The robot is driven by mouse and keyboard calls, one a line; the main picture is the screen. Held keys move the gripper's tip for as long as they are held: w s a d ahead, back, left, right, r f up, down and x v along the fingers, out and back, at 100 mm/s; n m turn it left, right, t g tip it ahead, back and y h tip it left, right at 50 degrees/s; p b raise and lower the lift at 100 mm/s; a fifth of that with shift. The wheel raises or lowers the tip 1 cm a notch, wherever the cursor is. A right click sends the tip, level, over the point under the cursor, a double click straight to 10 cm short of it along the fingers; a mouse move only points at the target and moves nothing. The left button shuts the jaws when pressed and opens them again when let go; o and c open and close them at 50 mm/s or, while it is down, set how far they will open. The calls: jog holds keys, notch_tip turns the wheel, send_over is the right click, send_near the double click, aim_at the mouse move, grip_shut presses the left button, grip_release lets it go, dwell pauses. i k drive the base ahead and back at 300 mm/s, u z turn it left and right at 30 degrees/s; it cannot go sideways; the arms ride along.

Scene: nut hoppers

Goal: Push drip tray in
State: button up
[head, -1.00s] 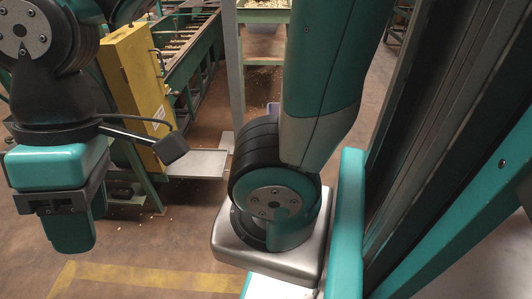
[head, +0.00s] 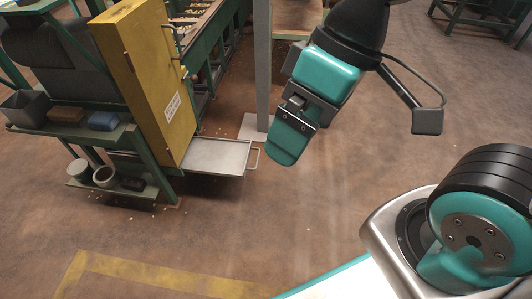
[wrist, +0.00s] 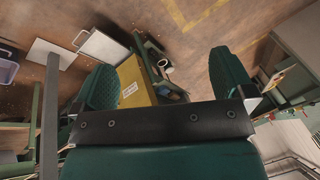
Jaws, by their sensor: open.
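The drip tray (head: 217,156) is a flat, light-grey tray sticking out to the right from under the yellow cabinet (head: 146,80). A thin wire handle (head: 254,158) is on its outer end. In the head view my gripper (head: 290,140) is to the right of the handle, apart from it, with its fingers pointing down. In the wrist view the drip tray (wrist: 103,46) lies beyond the left finger, near the top left. My gripper (wrist: 165,82) is open there, its two green ribbed fingers wide apart with nothing held. The tray's inner end is hidden by the cabinet.
A grey post (head: 262,70) on a pale base plate stands just behind the tray's handle. A green bench (head: 75,130) with bins and pots is left of the cabinet. The floor (head: 240,225) in front is clear, with yellow tape marks.

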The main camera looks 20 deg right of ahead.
aim_at(229, 158)
jog(key=u, duration=1.9)
jog(key=i, duration=0.55)
jog(key=z, duration=1.75)
